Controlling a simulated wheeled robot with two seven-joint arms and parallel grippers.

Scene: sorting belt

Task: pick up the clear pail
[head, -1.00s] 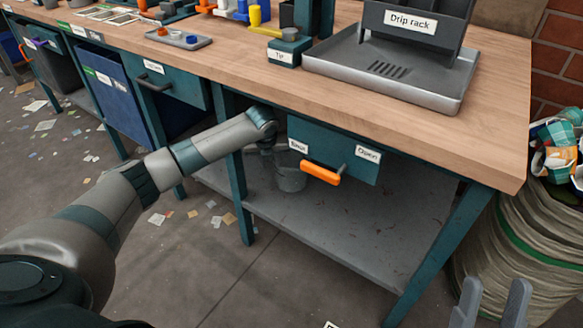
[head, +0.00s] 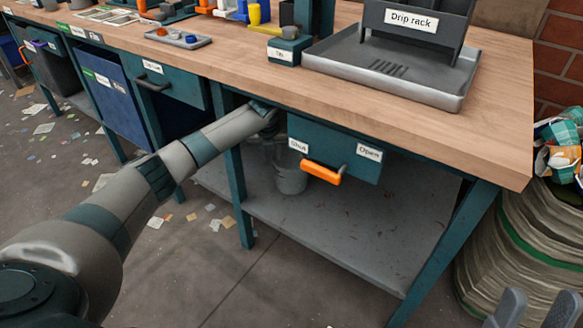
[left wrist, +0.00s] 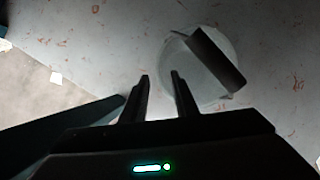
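My right gripper (head: 538,303) is open and empty at the lower right.
The lower shelf (head: 350,235) is clear to the right. A blue bin (head: 112,95) is further left.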

